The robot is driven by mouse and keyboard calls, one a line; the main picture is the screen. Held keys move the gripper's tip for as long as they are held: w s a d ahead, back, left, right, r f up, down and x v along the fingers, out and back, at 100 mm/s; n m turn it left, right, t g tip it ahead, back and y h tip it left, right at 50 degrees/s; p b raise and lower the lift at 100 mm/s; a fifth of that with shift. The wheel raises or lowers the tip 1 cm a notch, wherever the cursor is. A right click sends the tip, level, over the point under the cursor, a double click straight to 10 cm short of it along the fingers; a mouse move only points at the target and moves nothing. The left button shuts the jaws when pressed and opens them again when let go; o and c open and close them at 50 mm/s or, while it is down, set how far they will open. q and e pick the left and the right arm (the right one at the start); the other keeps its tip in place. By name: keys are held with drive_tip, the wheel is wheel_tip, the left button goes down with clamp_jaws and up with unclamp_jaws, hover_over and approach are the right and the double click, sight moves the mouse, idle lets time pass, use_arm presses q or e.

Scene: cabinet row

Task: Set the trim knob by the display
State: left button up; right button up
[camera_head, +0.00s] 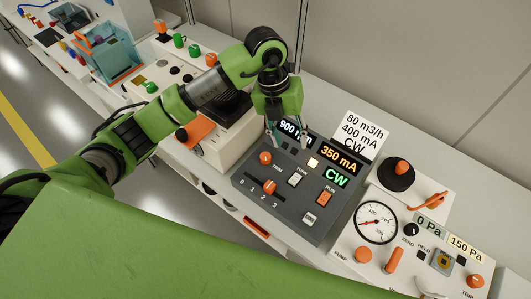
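The dark control panel (285,205) carries an orange round knob (265,157) at its upper left. Small labels beside it are too blurred to read surely, so I cannot confirm which control is the trim knob. The displays are a white one (290,129) reading about "900", partly hidden by my gripper, an orange one (338,161) reading "350 mA" and a green one (336,179) reading "CW". My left gripper (287,136) points down over the panel's top edge, near the white display and above the knob. Its fingers look apart, with nothing visible between them. My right gripper is not in view.
A white card (361,135) reads "80 m3/h, 400 mA, CW". The panel also has an orange lever (270,187) on a 0–3 scale, a white switch (295,179) and an orange RUN switch (325,198). A gauge unit (376,222) stands right; a beige box (222,140) stands left.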

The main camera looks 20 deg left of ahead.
sight(265, 156)
use_arm(q)
drive_tip(key=w+a+n+y, duration=0.1)
drive_tip(key=a+y, duration=0.2)
drive_tip(key=a, duration=0.4)
drive_tip(key=f+p, duration=0.1)
drive_tip(key=f, duration=0.5)
drive_tip(key=f+p, duration=0.2)
drive_tip(key=f, duration=0.5)
drive_tip(key=shift+w+d, duration=0.1)
drive_tip(key=shift+d, duration=0.1)
drive_tip(key=c, duration=1.1)
